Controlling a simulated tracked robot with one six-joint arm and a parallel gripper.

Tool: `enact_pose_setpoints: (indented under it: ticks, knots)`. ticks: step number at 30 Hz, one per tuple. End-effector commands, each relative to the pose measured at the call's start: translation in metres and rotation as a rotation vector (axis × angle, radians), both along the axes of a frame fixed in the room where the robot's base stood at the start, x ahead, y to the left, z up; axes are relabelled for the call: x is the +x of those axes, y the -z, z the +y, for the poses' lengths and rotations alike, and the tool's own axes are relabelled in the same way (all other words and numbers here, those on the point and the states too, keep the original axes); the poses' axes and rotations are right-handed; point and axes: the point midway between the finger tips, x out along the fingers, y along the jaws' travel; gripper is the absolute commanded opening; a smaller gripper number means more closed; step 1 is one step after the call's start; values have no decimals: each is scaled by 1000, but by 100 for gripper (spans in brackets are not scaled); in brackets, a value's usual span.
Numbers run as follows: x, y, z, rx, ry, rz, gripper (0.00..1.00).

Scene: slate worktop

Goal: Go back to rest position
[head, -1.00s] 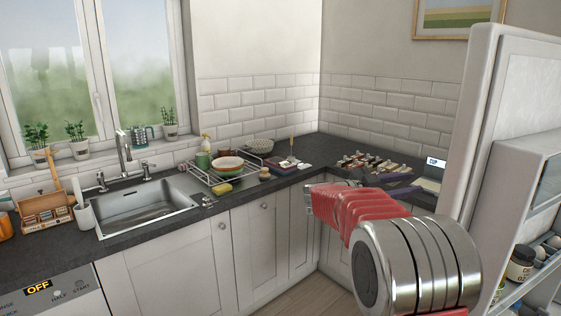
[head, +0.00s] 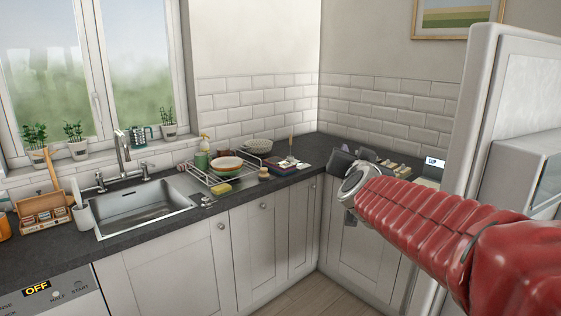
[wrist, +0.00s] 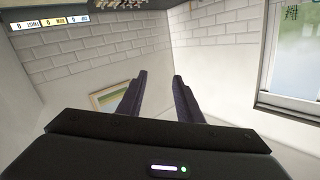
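My gripper (wrist: 160,76) shows in the wrist view with two dark fingers apart and nothing between them. In the head view my gripper (head: 352,157) is small and dark, above the right-hand counter near the corner, beyond my red-sleeved arm. My arm comes in from the right edge and hides part of that counter and its cabinets. The wrist view looks past the fingers at the tiled wall (wrist: 85,62) and a framed picture (wrist: 112,97).
The fridge door (head: 478,130) stands open at the right, close to my arm. The floor between the cabinets is clear.

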Motion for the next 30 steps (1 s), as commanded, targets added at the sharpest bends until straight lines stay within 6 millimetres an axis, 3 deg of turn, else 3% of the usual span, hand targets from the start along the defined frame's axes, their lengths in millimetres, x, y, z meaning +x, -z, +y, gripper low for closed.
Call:
enact_pose_setpoints:
  ticks: [6, 15, 22, 27, 30]
  knots:
    - [-58, 32, 36, -32, -175, 159, 33]
    - [-157, 103, 60, -88, -328, 442, 33]
    - [-246, 165, 54, -137, -371, 692, 33]
    - [-313, 209, 38, -172, -357, 879, 33]
    - [-343, 227, 29, -185, -339, 962, 33]
